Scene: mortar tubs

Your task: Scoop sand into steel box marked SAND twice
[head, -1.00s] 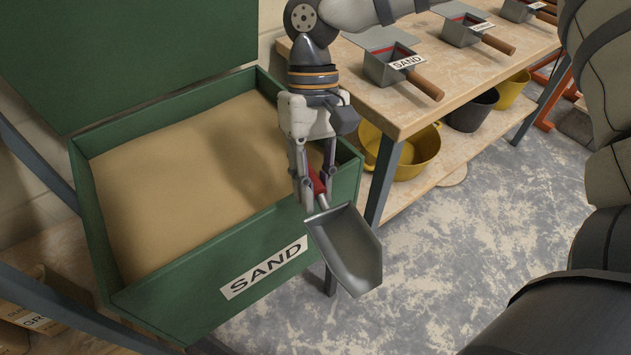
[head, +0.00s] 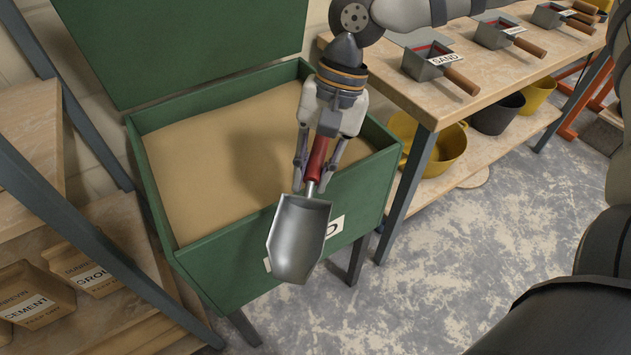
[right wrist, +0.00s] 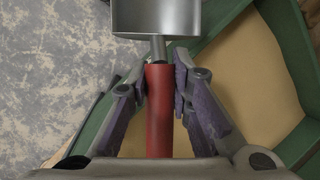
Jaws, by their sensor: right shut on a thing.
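My right gripper (head: 318,170) is shut on the red handle (head: 317,158) of a metal scoop (head: 299,240). The scoop hangs in front of the green sand bin (head: 345,205), its pan pointing down toward the front and covering part of the bin's label. The pan looks empty. In the right wrist view the red handle (right wrist: 159,110) lies between the fingers. The open bin holds smooth tan sand (head: 210,165), with the arm's shadow on it. The steel box marked SAND (head: 428,64) stands on the bench at the right with its lid open. My left gripper is not in view.
More steel boxes (head: 497,34) with wooden handles stand along the bench (head: 400,90). Yellow (head: 447,150) and black (head: 497,115) tubs sit on its lower shelf. A rack at the left holds cement and grout bags (head: 38,298). The floor (head: 450,260) in front is open.

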